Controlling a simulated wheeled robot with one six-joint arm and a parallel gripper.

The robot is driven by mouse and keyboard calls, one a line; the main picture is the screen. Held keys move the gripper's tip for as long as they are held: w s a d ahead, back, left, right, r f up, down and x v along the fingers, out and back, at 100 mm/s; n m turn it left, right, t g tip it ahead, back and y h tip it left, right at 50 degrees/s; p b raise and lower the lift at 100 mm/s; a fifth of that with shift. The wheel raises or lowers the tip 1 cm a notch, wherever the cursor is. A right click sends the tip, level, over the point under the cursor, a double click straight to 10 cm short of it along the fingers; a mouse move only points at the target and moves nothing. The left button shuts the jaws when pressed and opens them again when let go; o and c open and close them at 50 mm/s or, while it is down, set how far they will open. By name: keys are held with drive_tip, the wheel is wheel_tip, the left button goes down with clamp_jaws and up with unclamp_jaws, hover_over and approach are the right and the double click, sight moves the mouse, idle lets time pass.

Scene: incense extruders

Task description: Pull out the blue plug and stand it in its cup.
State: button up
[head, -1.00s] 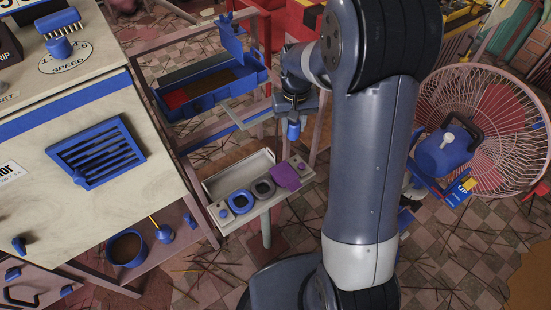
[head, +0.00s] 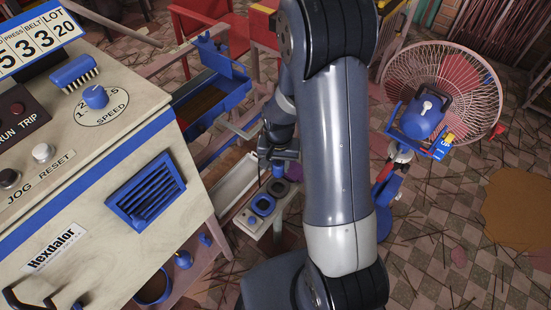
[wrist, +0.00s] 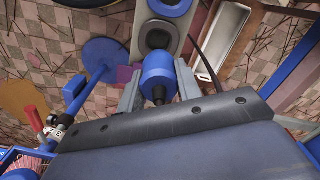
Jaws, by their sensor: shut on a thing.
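The blue plug (wrist: 157,68) is a short cylinder with a dark end, clasped between the fingers of my gripper (wrist: 159,88). In the head view my gripper (head: 278,163) holds the plug (head: 278,171) over the far end of a small pale shelf. In the wrist view the grey cup (wrist: 157,36) lies just beyond the plug, with the blue cup (wrist: 170,7) farther on. The plug's height above the shelf is unclear.
A long white tray (head: 237,181) runs beside the cups. The panelled machine (head: 115,175) stands at left, a blue open box (head: 215,92) behind, and a caged fan (head: 440,90) at right.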

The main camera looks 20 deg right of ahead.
sight(278, 175)
drive_tip(key=shift+s+f+b, duration=0.15)
drive_tip(key=shift+f+b, duration=2)
drive_tip(key=shift+f, duration=0.75)
drive_tip(key=shift+f+b, duration=1.35)
drive_tip(key=shift+f, duration=0.05)
drive_tip(key=o, duration=1.1)
drive_tip(key=shift+c, duration=0.2)
drive_tip(key=shift+r, duration=0.1)
wheel_tip(278, 175, up, 11)
drive_tip(key=shift+f+p, duration=0.15)
drive_tip(key=shift+p, duration=1)
wheel_tip(278, 175, down, 11)
drive_tip(key=shift+b, duration=1.15)
drive_tip(key=shift+r+p, duration=0.45)
drive_tip(key=shift+r, duration=0.1)
